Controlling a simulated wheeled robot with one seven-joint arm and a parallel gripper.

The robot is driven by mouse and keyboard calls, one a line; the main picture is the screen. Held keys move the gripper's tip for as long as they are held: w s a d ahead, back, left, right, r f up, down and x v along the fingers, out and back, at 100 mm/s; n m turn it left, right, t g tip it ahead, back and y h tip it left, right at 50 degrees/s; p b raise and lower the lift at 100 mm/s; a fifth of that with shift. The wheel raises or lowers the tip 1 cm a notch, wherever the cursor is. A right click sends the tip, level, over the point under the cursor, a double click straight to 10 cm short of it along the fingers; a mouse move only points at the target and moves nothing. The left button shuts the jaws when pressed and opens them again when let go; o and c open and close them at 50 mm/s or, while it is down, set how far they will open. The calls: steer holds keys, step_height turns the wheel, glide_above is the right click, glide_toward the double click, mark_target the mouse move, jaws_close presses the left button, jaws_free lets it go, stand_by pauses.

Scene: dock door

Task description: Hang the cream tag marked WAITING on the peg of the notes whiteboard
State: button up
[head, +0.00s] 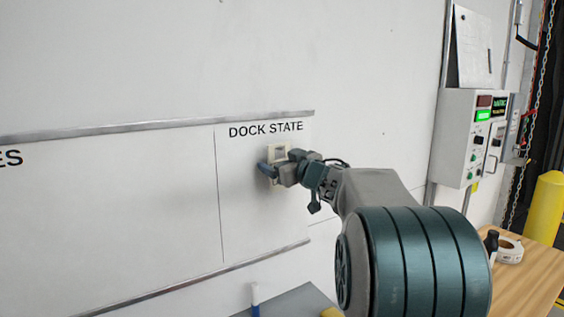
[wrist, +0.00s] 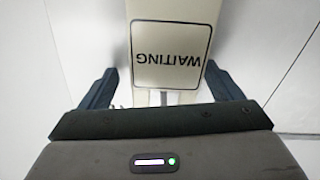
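The cream tag marked WAITING (wrist: 172,55) appears upside down in the wrist view, between my gripper's two fingers, with a gap at the left finger. In the head view the cream tag (head: 279,148) is at the dock state panel (head: 262,222), under the DOCK STATE heading, partly hidden by my gripper (head: 272,170). My gripper is open around the tag; the fingers (wrist: 160,85) stand apart. The notes whiteboard (head: 110,225) is at left, only "ES" of its heading showing. Its peg is not in view.
A wooden table (head: 530,270) with a tape roll (head: 510,250) is at right. A control box (head: 465,140) is on the wall, near a yellow post (head: 545,205).

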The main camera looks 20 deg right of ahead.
steer(key=s+d+b, duration=0.2)
steer(key=s, duration=1.1)
steer(key=shift+s+d, duration=0.3)
steer(key=s+a+f+m+g+h, duration=0.3)
steer(key=s+f+g+h, duration=0.15)
steer(key=f, duration=0.35)
steer(key=s+a+f+m+g+h, duration=0.3)
steer(key=s+f+m, duration=0.15)
steer(key=f, duration=0.35)
steer(key=s+a+f+n+g+y, duration=0.3)
steer(key=s+a+f+g, duration=0.3)
steer(key=s+a+f, duration=0.4)
steer(key=s+f+y, duration=0.1)
steer(key=s, duration=0.3)
steer(key=shift+s+f, duration=0.15)
steer(key=shift+f, duration=0.1)
